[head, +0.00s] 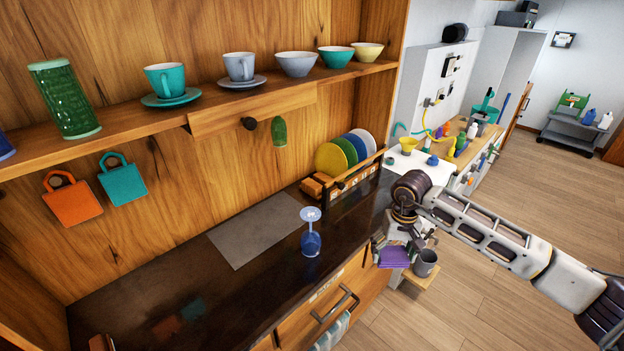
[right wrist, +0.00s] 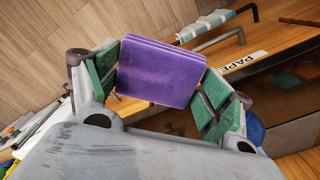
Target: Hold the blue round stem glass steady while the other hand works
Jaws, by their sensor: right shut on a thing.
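The blue round stem glass (head: 311,243) stands upside down on the dark counter in the head view, its foot up and its bowl down. No gripper touches it. My right gripper (head: 383,246) is to the right of the glass, out past the counter's front edge. It is shut on a purple sponge-like block (head: 394,258). In the right wrist view the purple block (right wrist: 158,72) sits between the green finger pads. A blue patch at the right edge of that view is too cut off to tell. My left gripper is not in view.
A grey mat (head: 262,232) lies left of the glass on the dark counter (head: 180,290). A rack of coloured plates (head: 332,160) stands behind. Cups and bowls line the shelf (head: 230,102) above. A drawer handle (head: 337,307) juts out in front. A grey mug (head: 425,263) shows below my right gripper.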

